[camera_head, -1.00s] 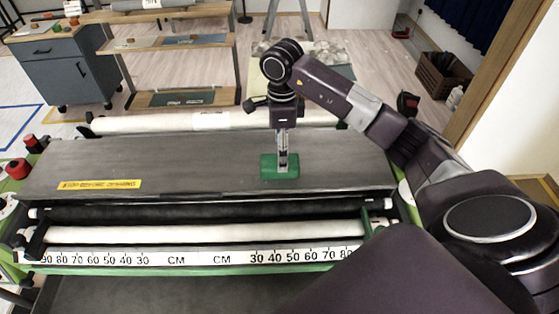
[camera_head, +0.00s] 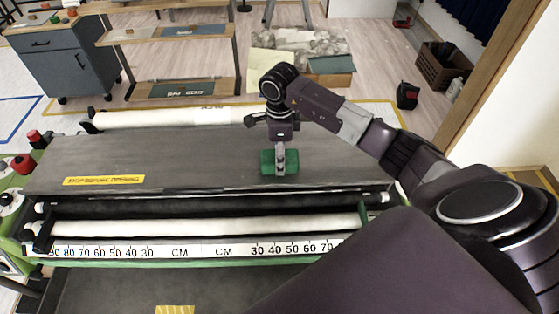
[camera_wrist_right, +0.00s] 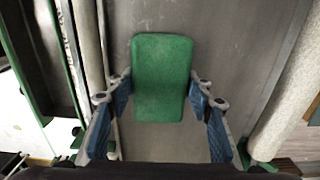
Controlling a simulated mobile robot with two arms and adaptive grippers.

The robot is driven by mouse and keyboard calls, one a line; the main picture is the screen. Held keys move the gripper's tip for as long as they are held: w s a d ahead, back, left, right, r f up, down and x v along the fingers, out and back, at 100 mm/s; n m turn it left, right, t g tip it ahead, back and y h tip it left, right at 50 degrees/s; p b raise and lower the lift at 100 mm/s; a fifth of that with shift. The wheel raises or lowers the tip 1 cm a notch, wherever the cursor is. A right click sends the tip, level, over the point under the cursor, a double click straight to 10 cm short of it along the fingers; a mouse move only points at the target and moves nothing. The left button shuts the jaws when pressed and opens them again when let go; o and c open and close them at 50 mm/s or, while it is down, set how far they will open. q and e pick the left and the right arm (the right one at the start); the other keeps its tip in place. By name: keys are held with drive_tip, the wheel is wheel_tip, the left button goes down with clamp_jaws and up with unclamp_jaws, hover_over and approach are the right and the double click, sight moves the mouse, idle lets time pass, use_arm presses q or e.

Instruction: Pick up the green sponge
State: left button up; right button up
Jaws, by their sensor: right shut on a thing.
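The green sponge (camera_head: 267,162) is at the right half of the machine's dark flat top. It also shows in the right wrist view (camera_wrist_right: 161,75), long side running away from the wrist. My right gripper (camera_head: 281,162) reaches down on it from above. In the wrist view its two blue-padded fingers (camera_wrist_right: 160,98) stand on either side of the sponge, shut on its sides. I cannot tell whether the sponge is clear of the surface. My left gripper is in no view.
The dark top (camera_head: 170,163) is otherwise clear, with a yellow label (camera_head: 103,180) at left. A white roller (camera_head: 200,228) and a scale strip (camera_head: 180,251) run along the front. Red knobs (camera_head: 23,164) stand at the left end. Another white roll (camera_head: 180,117) lies behind.

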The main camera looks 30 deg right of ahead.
drive_tip(key=shift+c, duration=0.7)
drive_tip(key=shift+r, duration=0.1)
drive_tip(key=shift+r+b, duration=0.3)
drive_tip(key=shift+r, duration=0.2)
wheel_tip(320, 180, up, 8)
drive_tip(key=b, duration=0.3)
drive_tip(key=shift+w+d+f, duration=0.1)
wheel_tip(320, 180, up, 11)
drive_tip(key=shift+p, duration=0.4)
